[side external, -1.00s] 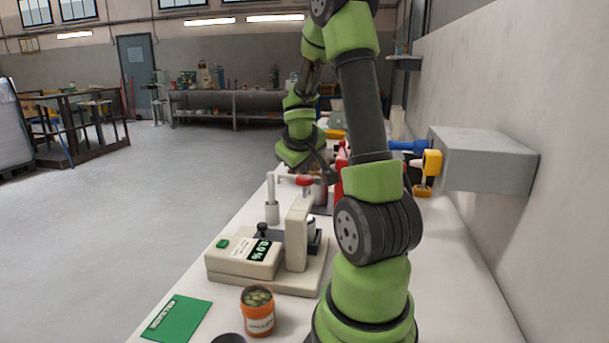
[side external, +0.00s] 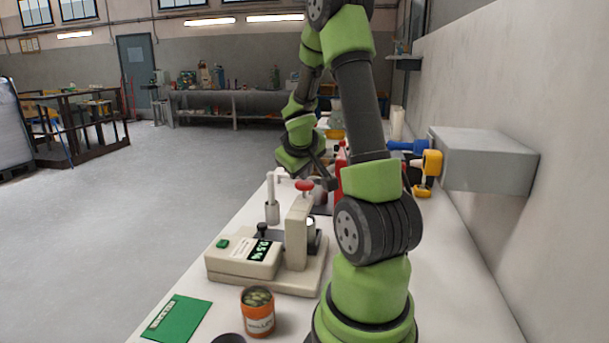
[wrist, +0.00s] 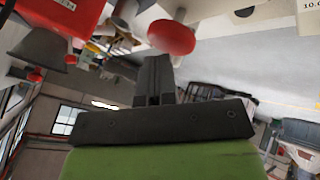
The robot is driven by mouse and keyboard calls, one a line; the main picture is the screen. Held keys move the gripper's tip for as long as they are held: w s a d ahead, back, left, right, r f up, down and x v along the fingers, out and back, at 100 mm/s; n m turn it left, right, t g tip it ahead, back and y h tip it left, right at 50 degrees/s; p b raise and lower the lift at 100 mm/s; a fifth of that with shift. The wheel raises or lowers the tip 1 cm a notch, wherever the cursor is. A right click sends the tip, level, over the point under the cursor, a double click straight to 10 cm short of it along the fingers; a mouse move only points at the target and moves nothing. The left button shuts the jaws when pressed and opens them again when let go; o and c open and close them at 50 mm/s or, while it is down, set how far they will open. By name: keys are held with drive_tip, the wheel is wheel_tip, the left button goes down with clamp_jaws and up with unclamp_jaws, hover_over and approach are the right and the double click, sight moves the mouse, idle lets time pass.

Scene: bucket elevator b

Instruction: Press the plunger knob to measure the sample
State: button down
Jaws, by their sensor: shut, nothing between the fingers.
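The red plunger knob (side external: 304,185) sits on top of the upright arm of the cream measuring device (side external: 243,258). In the wrist view the knob (wrist: 171,37) appears just beyond and slightly right of my fingertips. My gripper (side external: 329,184) is shut and empty, close to the knob's right side in the side view; I cannot tell whether they touch. My gripper (wrist: 154,72) also shows its closed dark fingers in the wrist view. The device's display (side external: 260,250) is lit with a percentage, too small to read surely. The sample inside the device is mostly hidden.
A yellow-blue tool (side external: 427,170) and grey wall box (side external: 485,172) are on the right.

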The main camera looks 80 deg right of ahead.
drive_tip(key=shift+f, duration=0.4)
drive_tip(key=shift+r, duration=0.15)
idle(0.4)
drive_tip(key=shift+r, duration=1.85)
wheel_tip(320, 180, up, 5)
